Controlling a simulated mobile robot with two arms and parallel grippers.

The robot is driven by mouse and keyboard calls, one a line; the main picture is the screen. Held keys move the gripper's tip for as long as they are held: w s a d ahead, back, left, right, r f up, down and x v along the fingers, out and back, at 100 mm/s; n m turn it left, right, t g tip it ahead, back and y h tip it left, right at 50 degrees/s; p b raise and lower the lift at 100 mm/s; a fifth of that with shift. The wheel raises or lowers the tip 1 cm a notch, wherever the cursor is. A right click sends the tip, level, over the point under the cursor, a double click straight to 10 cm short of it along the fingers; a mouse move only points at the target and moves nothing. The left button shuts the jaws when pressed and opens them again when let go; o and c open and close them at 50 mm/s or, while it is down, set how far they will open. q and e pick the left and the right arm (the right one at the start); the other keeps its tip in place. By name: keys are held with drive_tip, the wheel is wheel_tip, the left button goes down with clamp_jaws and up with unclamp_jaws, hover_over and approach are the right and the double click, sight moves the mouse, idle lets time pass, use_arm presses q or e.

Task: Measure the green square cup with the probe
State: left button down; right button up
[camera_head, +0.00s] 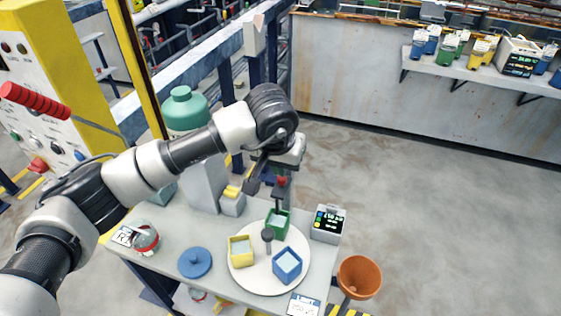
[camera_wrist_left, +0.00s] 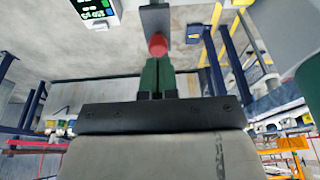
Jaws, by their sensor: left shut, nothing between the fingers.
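The green square cup (camera_head: 270,226) stands on a round white turntable (camera_head: 262,284), at its back. The probe has a red top (camera_head: 281,181) and a dark stem that reaches down to the green cup; its tip is hidden. The red top also shows beyond my fingers in the left wrist view (camera_wrist_left: 158,45). My left gripper (camera_head: 271,178) is shut and empty, close to the probe top above the cup; I cannot tell whether they touch. A small meter with a lit screen (camera_head: 329,220) stands right of the turntable. My right gripper is not in view.
A yellow square cup (camera_head: 240,253) and a blue square cup (camera_head: 287,266) share the turntable around a dark centre knob (camera_head: 267,235). A blue lid (camera_head: 195,263) and a red-and-white jar (camera_head: 145,238) lie left. An orange bowl (camera_head: 359,277) is beyond the table's right edge.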

sight(280, 188)
use_arm(q)
drive_tip(key=shift+f, duration=0.6)
wheel_tip(280, 188, down, 6)
drive_tip(key=b, duration=0.8)
drive_tip(key=shift+f, duration=0.15)
drive_tip(key=shift+s, duration=0.15)
drive_tip(key=shift+f, duration=0.15)
